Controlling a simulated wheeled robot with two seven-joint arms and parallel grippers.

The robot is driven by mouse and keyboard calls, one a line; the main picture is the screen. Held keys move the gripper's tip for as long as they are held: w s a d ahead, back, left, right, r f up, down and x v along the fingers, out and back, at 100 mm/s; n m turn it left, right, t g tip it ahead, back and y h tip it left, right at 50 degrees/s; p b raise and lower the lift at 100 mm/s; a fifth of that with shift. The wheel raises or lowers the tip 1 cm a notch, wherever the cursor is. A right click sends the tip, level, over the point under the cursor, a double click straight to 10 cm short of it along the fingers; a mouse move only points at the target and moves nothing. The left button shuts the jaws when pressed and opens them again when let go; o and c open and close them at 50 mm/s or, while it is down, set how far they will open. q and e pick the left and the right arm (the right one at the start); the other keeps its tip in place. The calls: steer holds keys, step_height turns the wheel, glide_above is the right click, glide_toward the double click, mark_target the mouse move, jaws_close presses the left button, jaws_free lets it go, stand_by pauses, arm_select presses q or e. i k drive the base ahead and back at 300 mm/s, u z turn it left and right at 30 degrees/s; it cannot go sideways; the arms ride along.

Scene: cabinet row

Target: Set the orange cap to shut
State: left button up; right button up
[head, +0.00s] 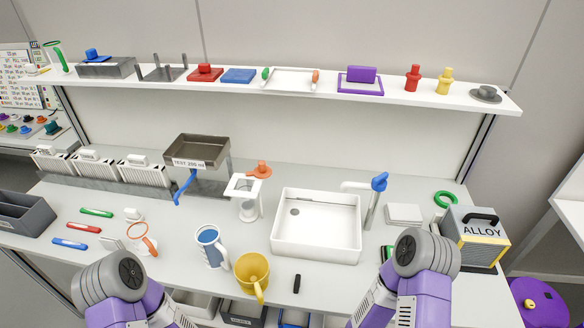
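The orange cap (261,169) is in the middle of the head view, at the back of the counter. It appears beside the back right corner of a white square-topped stand (236,193), off the round opening in its top. The picture is too small to tell how the cap joins the stand. A grey round vessel (249,208) shows low inside the stand. Only grey and purple parts of my two arms show at the bottom edge, left and right. Neither gripper is in view.
A grey tank (203,151) with a blue spout stands left of the stand, and a white basin (316,247) with a blue-handled tap (379,182) stands right. A loaded shelf (215,81) hangs above.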

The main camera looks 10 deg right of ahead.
mark_target(262, 172)
steer(key=z, duration=0.9)
steer(key=k, duration=0.35)
steer(key=z, duration=0.05)
